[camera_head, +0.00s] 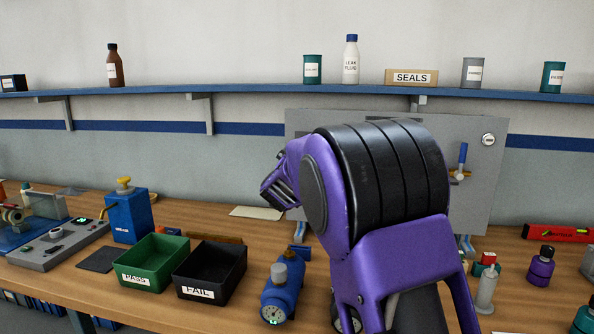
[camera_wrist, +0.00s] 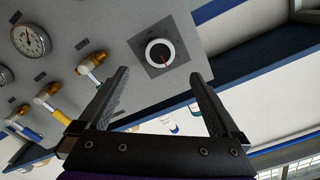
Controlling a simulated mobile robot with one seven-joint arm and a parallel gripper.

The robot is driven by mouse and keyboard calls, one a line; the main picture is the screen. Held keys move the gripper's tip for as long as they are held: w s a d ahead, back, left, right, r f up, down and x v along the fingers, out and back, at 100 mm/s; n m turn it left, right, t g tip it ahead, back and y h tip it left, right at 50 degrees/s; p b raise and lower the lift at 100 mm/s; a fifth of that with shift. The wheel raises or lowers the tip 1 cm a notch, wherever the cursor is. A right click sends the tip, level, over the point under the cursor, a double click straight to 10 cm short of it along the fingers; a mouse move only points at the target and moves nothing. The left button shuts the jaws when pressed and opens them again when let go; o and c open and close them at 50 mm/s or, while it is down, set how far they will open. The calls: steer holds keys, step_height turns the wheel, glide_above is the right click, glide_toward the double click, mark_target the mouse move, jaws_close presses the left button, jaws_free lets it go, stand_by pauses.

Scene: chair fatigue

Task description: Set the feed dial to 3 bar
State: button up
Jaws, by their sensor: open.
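In the wrist view a round dial (camera_wrist: 160,52) with a white ring, a dark centre and a red pointer is mounted on a grey panel (camera_wrist: 115,22). I take it for the feed dial; its markings are too small to read. My gripper (camera_wrist: 160,78) is open and empty, its two fingers apart. The dial shows beyond the gap between the fingertips, not touched by them. In the head view my purple arm covers the middle of the panel (camera_head: 300,122), and the dial cannot be made out there. My gripper (camera_head: 279,193) is partly hidden at the arm's left.
The panel also carries a gauge (camera_wrist: 31,40) and several yellow-capped valve handles (camera_wrist: 92,62). A blue shelf (camera_head: 250,93) runs above it. On the bench stand a green PASS bin (camera_head: 155,279), a black FAIL bin (camera_head: 210,290) and a blue gauge device (camera_head: 283,294).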

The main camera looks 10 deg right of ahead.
steer(key=v, duration=0.8)
steer(key=shift+w+r, duration=0.1)
